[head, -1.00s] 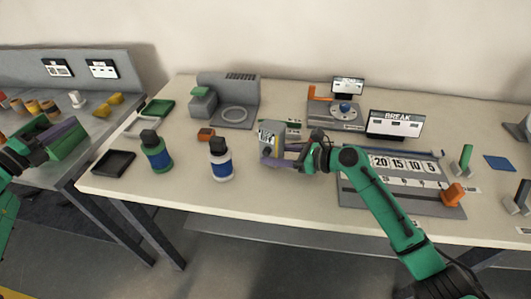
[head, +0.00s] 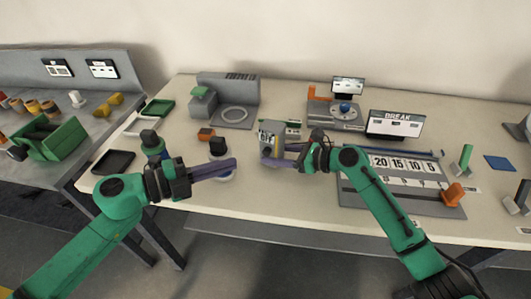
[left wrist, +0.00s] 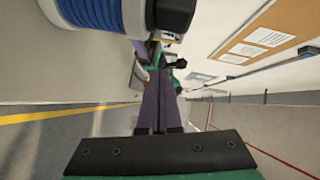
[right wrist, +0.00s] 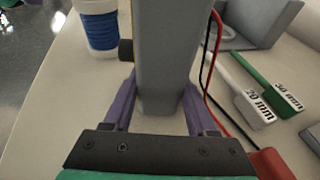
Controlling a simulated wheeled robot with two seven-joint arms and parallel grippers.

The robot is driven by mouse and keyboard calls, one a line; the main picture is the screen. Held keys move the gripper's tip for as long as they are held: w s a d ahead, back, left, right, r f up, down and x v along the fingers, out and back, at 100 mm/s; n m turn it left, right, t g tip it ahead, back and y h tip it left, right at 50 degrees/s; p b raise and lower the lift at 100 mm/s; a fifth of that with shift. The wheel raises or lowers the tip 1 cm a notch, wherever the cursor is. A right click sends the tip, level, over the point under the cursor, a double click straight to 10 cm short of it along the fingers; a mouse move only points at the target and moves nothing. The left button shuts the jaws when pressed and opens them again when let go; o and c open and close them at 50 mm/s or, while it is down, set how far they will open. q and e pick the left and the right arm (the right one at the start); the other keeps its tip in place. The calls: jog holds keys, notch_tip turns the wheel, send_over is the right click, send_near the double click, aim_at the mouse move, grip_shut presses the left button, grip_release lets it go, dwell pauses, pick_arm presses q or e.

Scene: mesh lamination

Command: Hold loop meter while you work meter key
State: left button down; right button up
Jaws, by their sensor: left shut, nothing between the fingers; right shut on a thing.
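The loop meter (head: 268,135) is a grey box with a yellow edge, standing at the middle of the table. My right gripper (head: 276,160) is shut on it from the right. In the right wrist view its grey body (right wrist: 172,60) is between the purple fingers, with red and black leads beside it. A dark knob (right wrist: 126,50), perhaps the meter key, sticks out from its left side. My left gripper (head: 233,163) is shut and empty, left of the meter and apart from it. Its closed fingers also show in the left wrist view (left wrist: 158,85).
A numbered grey board (head: 400,200) lies to the right. Mesh tags (right wrist: 255,105) lie beside the meter.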

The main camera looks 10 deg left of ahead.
aim_at(267, 151)
pick_arm(q)
jog(key=s+d+f+n, duration=0.1)
jog(key=f, duration=0.1)
jog(key=s+d+f+n, duration=0.2)
jog(key=shift+s+d+f+g+y, duration=0.1)
jog(key=shift+d+g+y, duration=0.05)
jog(key=shift+g+y, duration=0.2)
jog(key=shift+w+d, duration=0.4)
jog(key=shift+w, duration=1)
jog(key=shift+w+d, duration=0.45)
jog(key=shift+w, duration=1)
jog(key=shift+w+d, duration=0.4)
jog(key=shift+w, duration=1)
jog(key=shift+w+d, duration=0.15)
jog(key=shift+w, duration=0.25)
jog(key=shift+w+d, duration=0.1)
jog(key=shift+w, duration=0.4)
jog(key=shift+s, duration=0.15)
jog(key=shift+s+a, duration=0.25)
jog(key=shift+s, duration=0.5)
